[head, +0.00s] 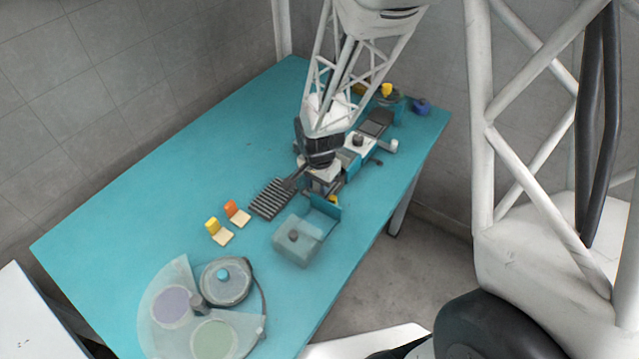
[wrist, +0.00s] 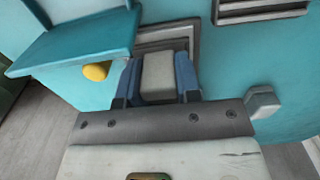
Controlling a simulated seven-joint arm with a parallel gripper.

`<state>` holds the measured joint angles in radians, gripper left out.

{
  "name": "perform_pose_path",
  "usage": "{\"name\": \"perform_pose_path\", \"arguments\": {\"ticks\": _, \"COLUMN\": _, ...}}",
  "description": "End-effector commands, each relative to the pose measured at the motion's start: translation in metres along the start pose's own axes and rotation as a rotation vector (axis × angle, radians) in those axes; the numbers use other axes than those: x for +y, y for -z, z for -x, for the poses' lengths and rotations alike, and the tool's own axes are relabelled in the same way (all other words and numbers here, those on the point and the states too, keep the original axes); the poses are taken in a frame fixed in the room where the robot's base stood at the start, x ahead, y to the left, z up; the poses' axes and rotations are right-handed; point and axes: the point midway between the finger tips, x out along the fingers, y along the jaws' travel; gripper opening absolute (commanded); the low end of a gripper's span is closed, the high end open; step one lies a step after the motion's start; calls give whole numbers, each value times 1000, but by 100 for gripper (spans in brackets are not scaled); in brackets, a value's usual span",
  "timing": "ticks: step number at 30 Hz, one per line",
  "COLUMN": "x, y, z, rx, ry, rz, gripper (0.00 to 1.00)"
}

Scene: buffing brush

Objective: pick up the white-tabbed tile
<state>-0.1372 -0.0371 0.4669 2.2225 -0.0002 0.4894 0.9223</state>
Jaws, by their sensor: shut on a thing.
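In the wrist view, my gripper (wrist: 159,84) has its two blue fingers closed on either side of a pale, whitish block (wrist: 158,72). This looks like the tab of the white-tabbed tile; the rest of the tile is hidden. The block stands in front of a grey-framed recess (wrist: 168,38), and I cannot tell whether it is clear of it. In the head view, the end of my arm is over the teal machine beside the dark slotted rack, and the held piece cannot be made out there.
An orange-tabbed tile (head: 237,212) and a yellow-tabbed tile (head: 218,231) stand left of the slotted rack (head: 271,199). A clear box (head: 298,245) is near the front edge. A fan-shaped tray (head: 160,275) lies at lower left. A yellow knob (wrist: 95,71) is close by. The table's left side is free.

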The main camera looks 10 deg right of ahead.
Motion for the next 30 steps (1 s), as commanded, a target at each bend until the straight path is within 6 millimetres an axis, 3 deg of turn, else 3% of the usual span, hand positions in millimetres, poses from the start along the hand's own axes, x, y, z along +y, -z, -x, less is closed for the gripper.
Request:
{"name": "perform_pose_path", "arguments": {"ticks": 8, "x": 0, "y": 0, "z": 17, "rx": 1, "ry": 2, "rz": 0, "gripper": 9}}
{"name": "perform_pose_path", "arguments": {"ticks": 24, "x": 0, "y": 0, "z": 86, "rx": 1, "ry": 2, "rz": 0, "gripper": 9}}
{"name": "perform_pose_path", "arguments": {"ticks": 30, "x": 0, "y": 0, "z": 98, "rx": 0, "ry": 0, "rz": 0, "gripper": 9}}
